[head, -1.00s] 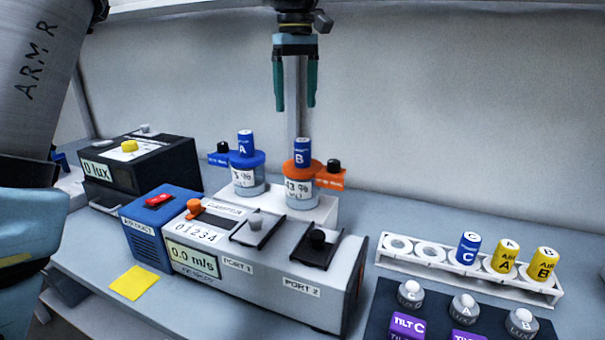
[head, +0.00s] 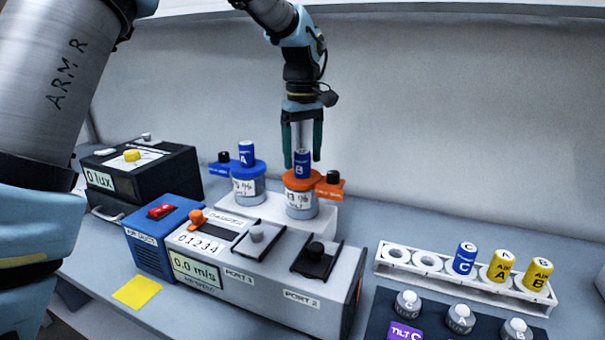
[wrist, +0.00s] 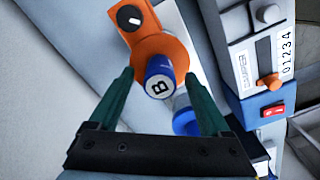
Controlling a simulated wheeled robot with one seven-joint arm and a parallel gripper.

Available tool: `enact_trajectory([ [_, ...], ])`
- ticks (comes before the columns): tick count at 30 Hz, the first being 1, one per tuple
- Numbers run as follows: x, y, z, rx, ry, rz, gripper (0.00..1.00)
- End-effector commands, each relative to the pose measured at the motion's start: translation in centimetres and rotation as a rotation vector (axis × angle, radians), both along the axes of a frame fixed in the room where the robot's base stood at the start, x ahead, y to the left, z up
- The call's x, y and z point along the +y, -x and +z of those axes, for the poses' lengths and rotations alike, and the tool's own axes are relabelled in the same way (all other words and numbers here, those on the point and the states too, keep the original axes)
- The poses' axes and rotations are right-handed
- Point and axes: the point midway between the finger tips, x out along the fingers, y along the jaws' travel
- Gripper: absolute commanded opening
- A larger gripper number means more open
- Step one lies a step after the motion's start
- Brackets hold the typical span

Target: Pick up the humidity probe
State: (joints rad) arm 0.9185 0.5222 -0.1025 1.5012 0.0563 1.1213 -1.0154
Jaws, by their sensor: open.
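A blue probe marked B (head: 302,168) stands upright in a jar with an orange lid (head: 301,182) on the white stand. A blue probe marked A (head: 247,155) stands in a blue-lidded jar to its left. A third blue probe, C (head: 465,259), stands in the white rack. My gripper (head: 302,160) is open, pointing down over probe B, its fingertips beside the probe's top. In the wrist view, the open gripper (wrist: 160,76) has probe B (wrist: 160,82) between its fingers, with a gap on each side. Whether the fingers touch it in depth is unclear.
An orange side tab with a black knob (head: 333,180) sticks out right of jar B. The grey meter box (head: 335,285) stands in front. Two yellow cylinders (head: 500,266) share the white rack (head: 400,267). A dark lux box (head: 150,178) is at left.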

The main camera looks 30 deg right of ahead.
Motion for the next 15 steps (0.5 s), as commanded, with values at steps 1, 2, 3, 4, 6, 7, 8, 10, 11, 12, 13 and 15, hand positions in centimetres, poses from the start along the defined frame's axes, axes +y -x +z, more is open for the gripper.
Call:
enact_trajectory([
  [1,0.02,0.01,-0.14,0.0,0.0,0.0,0.81],
  [2,0.01,0.0,-0.2,0.0,0.0,0.0,0.81],
  [3,0.01,0.0,-0.23,0.0,0.0,0.0,0.81],
  [4,0.0,0.0,-0.23,0.0,0.0,0.0,0.81],
  [6,0.0,-0.01,-0.23,0.0,0.0,0.0,0.81],
  [7,0.0,-0.01,-0.22,0.0,0.0,0.0,0.81],
  [8,0.0,-0.01,-0.22,0.0,0.0,0.0,0.78],
  [10,0.01,-0.01,-0.21,0.0,0.0,0.0,0.7],
  [11,0.01,-0.01,-0.21,0.0,0.0,0.0,0.67],
  [12,0.01,-0.01,-0.2,0.0,0.0,0.0,0.62],
  [13,0.0,-0.01,-0.2,0.0,0.0,0.0,0.59],
  [15,0.0,-0.02,-0.19,0.0,0.0,0.0,0.51],
])
